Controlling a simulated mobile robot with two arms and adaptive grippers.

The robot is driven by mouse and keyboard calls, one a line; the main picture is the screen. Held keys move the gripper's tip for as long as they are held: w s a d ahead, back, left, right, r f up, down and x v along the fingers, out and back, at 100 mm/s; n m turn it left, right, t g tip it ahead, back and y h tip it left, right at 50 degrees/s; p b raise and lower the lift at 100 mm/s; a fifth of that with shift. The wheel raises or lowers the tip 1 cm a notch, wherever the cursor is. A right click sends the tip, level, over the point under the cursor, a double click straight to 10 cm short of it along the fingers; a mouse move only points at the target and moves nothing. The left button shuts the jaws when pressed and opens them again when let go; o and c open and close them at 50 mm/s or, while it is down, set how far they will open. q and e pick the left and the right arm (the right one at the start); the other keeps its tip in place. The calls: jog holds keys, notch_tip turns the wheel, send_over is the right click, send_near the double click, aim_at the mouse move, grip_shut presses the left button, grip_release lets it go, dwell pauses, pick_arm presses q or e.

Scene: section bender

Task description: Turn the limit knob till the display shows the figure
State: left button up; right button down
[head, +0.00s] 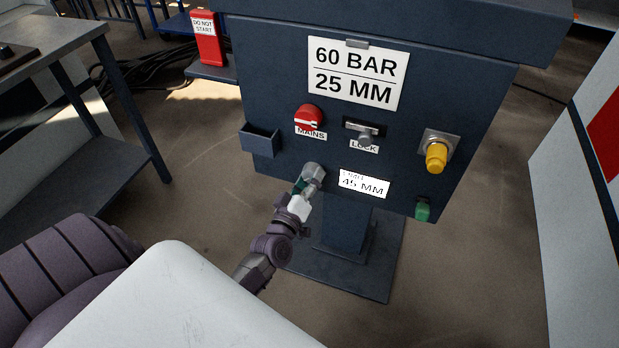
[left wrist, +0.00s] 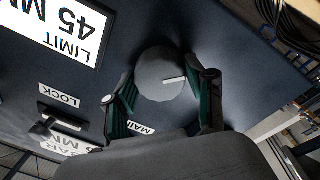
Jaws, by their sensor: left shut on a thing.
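The grey round limit knob (head: 314,171) is low on the front of the dark blue machine. In the left wrist view the knob (left wrist: 161,75) has a pale pointer mark on its face. My left gripper (head: 307,184) is shut on the knob, with its green-padded fingers on either side of it. The display (head: 364,183) right of the knob reads 45 MM; in the left wrist view the LIMIT display (left wrist: 75,28) is upside down. The card (head: 357,75) above reads 60 BAR and 25 MM. My right gripper is not in view.
Above the knob are a red MAINS switch (head: 308,118) and a LOCK slider (head: 365,132). A yellow knob (head: 437,156) and a green button (head: 422,210) are at the right. A small open bin (head: 260,140) sticks out at the left. A red DO NOT START tag (head: 206,38) stands behind.

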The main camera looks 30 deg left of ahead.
pick_arm(q)
jog(key=shift+n, duration=0.9)
jog(key=o, duration=1.2)
jog(key=shift+s, duration=0.1)
jog(key=v, duration=1.1)
jog(key=shift+s+d+f, duration=0.1)
jog(key=shift+s, duration=0.25)
